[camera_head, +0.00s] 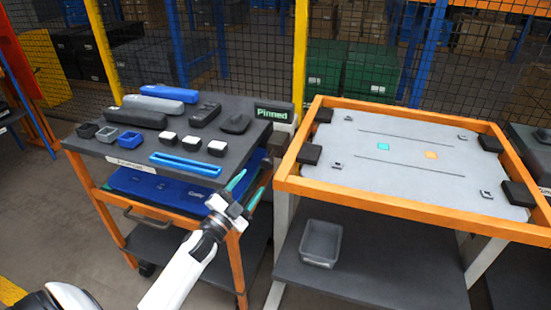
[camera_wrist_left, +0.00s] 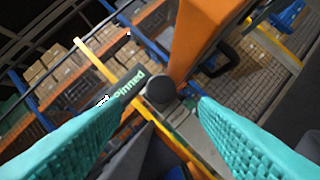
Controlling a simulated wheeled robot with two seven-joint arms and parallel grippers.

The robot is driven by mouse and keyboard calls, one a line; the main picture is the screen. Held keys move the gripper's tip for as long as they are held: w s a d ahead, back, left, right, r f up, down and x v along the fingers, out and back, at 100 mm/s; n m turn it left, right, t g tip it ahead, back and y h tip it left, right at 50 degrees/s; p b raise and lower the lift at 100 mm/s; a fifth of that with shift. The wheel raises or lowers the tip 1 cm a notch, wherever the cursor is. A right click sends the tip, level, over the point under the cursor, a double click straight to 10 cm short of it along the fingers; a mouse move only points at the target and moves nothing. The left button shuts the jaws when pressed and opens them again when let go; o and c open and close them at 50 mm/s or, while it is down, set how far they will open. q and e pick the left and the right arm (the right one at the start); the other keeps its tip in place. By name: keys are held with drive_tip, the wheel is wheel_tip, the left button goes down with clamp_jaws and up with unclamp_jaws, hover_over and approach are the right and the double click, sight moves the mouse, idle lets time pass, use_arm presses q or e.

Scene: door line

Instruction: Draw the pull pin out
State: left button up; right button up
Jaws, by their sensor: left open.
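A dark round knob (camera_wrist_left: 161,90), which looks like the head of the pull pin, shows in the left wrist view. It appears between my open fingers and beyond their tips, with nothing gripped. My left gripper (camera_head: 246,189) is open, its teal fingers at the right front corner of the dark-topped cart (camera_head: 131,172). It also fills the lower part of the left wrist view (camera_wrist_left: 160,112). A sign reading "Pinned" (camera_head: 272,113) stands at the cart's right back corner. In the head view I cannot make out the pin. My right gripper is not in view.
An orange-framed table (camera_head: 400,205) with a grey top stands to the right, close beside the cart. A grey bin (camera_head: 321,243) sits on its lower shelf. Small cases and a blue tray (camera_head: 188,164) lie on the cart. Mesh fencing stands behind.

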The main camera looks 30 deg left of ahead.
sight(268, 165)
use_arm(q)
drive_tip(key=p+x, duration=0.1)
drive_tip(key=x, duration=0.9)
drive_tip(key=shift+w+f, duration=0.1)
drive_tip(key=shift+w, duration=0.05)
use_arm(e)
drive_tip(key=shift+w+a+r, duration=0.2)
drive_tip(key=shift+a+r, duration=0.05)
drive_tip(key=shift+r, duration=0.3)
